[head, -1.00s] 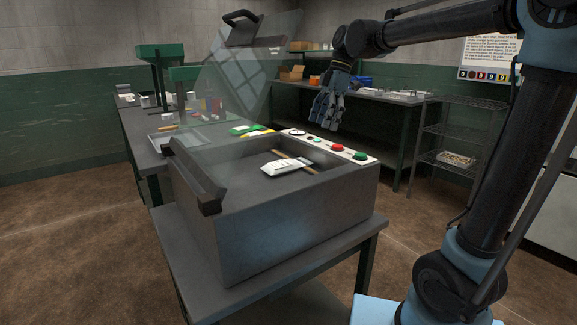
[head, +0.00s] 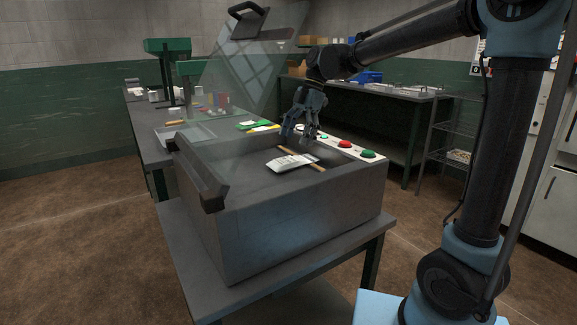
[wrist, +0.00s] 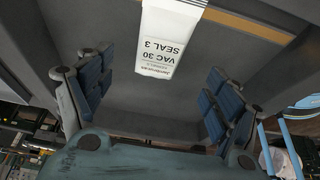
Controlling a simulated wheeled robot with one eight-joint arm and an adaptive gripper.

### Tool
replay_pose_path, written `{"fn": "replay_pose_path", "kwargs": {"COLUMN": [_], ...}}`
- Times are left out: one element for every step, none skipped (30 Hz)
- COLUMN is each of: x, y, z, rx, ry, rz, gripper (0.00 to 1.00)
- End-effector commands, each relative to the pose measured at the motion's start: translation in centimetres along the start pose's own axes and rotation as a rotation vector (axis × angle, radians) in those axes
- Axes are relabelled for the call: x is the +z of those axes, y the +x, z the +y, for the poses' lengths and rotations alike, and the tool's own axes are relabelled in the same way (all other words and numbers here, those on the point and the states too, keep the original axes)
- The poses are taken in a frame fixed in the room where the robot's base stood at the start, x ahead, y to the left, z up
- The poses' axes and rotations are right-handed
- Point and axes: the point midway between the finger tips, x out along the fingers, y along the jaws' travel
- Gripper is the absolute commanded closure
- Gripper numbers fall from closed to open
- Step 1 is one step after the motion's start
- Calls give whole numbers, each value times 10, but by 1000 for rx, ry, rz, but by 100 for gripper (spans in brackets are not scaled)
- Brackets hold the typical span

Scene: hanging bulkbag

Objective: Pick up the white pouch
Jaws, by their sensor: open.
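The white pouch (head: 290,163) lies flat in the chamber of the grey sealing machine (head: 290,222), across a tan seal bar (head: 311,159). In the wrist view the pouch (wrist: 166,42) is at the top middle, with printed text reading "VAC 30 SEAL 3", and its upper end is cut off by the frame. My gripper (head: 301,134) is open and empty, above the back part of the chamber and apart from the pouch. In the wrist view its blue-padded fingers (wrist: 155,95) stand wide, with the pouch beyond and between them.
The machine's clear lid (head: 245,75) stands raised behind and left of my gripper. A control strip with red and green buttons (head: 345,144) runs along the chamber's back right rim. The chamber walls surround the pouch. Benches and a wire rack (head: 447,140) stand behind.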

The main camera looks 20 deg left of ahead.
Motion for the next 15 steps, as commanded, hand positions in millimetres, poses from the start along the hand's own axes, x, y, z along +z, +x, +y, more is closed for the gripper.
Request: {"fn": "replay_pose_path", "kwargs": {"x": [0,0,0,0,0,0,0,0,0,0,0,0,0,0,0], "y": [8,11,15,18,20,22,23,24,26,28,30,35,39,44,50], "z": [0,0,0,0,0,0,0,0,0,0,0,0,0,1,1], "rx": [0,0,0,0,0,0,0,0,0,0,0,0,-1,-1,-1], "ry": [-1,0,0,0,1,1,1,1,1,0,0,0,-1,-1,-1], "rz": [0,0,0,0,0,0,0,0,0,0,0,0,0,0,0], "gripper": [17,17,17,17,17,17,17,17,17,17,17,17,17,17,17]}}
